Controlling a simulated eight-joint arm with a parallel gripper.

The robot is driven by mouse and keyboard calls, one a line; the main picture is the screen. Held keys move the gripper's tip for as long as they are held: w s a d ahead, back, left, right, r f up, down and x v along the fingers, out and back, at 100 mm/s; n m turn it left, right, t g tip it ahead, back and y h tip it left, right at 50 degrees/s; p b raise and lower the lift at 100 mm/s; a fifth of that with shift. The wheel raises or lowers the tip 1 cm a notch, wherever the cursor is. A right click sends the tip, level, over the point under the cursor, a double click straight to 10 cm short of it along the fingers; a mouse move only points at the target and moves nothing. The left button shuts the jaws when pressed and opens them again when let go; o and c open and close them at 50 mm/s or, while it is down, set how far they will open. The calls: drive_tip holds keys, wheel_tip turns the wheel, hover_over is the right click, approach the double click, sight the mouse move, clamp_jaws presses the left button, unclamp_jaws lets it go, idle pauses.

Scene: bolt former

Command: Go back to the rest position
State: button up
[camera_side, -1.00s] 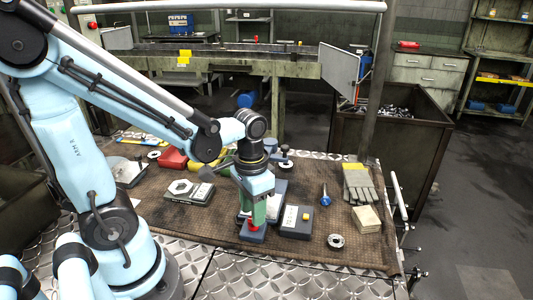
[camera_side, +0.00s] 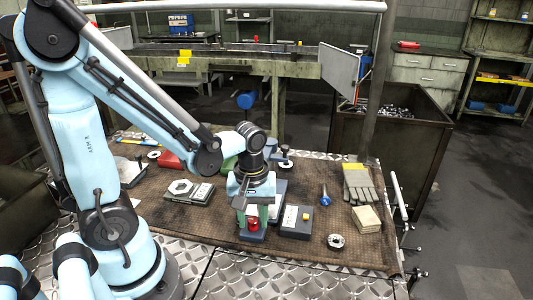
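My gripper (camera_side: 257,214) points down over the front middle of the work mat. Its two green fingers are apart, with a gap between them. A small red part (camera_side: 253,225) stands upright on a dark blue block (camera_side: 252,237) just below and between the fingers. I cannot tell whether a finger touches it.
A metal bin (camera_side: 385,150) stands behind right.

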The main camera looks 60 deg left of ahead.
drive_tip(key=n, duration=0.7)
drive_tip(key=m, duration=1.8)
